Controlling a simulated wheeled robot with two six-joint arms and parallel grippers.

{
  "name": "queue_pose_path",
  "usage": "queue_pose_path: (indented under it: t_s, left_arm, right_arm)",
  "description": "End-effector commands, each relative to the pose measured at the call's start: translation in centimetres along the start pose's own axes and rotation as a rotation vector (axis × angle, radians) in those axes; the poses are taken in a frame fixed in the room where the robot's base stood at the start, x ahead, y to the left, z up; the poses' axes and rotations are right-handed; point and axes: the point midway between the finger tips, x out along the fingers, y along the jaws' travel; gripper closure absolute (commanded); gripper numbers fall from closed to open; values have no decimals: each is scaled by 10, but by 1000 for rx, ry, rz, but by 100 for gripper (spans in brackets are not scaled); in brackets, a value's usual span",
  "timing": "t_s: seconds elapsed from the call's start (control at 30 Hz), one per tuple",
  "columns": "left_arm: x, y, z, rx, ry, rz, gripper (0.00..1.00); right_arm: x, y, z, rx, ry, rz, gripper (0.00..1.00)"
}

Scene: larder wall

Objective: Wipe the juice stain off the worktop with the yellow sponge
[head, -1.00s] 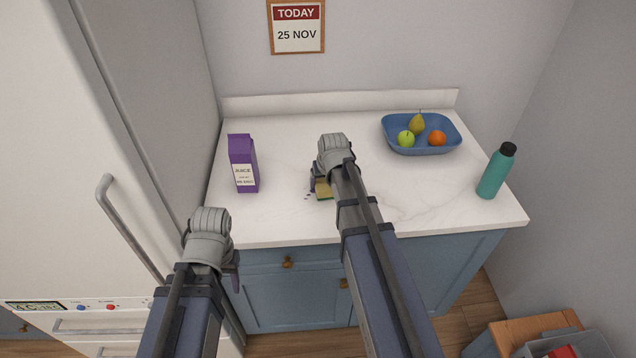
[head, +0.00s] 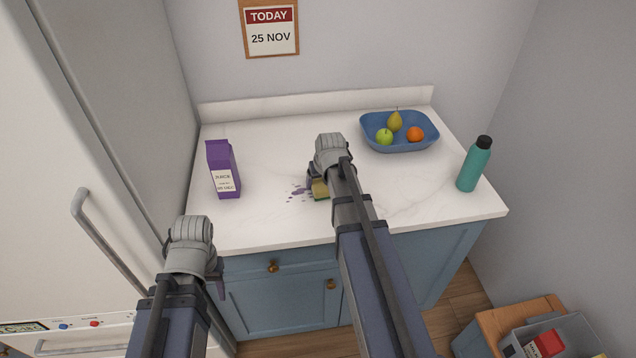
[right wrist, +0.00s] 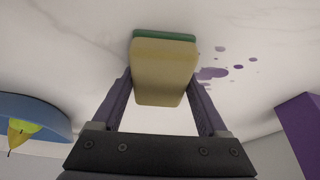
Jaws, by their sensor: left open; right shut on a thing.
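The yellow sponge (head: 320,189) with a green side is held between the fingers of my right gripper (head: 314,178), at the worktop (head: 270,215). In the right wrist view the sponge (right wrist: 163,72) sits between both fingers of the right gripper (right wrist: 160,95). The purple juice stain (head: 298,190) lies just left of the sponge in the head view, as several splashes and drops. The stain also shows beside the sponge in the right wrist view (right wrist: 213,73). My left gripper (head: 219,284) is open, low in front of the counter; its fingers are mostly hidden.
A purple juice carton (head: 223,170) stands left of the stain and shows in the right wrist view (right wrist: 300,125). A blue fruit bowl (head: 400,146) is at the back right, a teal bottle (head: 474,166) at the right edge. The worktop's back middle is clear.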

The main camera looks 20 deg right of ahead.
Motion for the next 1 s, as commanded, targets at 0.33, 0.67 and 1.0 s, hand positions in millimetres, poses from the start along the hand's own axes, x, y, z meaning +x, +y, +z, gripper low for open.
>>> queue_pose_path:
  t_s: [0.33,0.67,1.0]
  left_arm:
    - [2,0,0,0,0,0,50]
    - [1,0,0,0,0,0,50]
    - [0,0,0,0,0,0,50]
  right_arm:
    - [2,-9,1,-2,-3,-3,68]
    - [2,-38,-3,-2,-2,-6,68]
    - [2,-44,-4,-1,-1,-4,68]
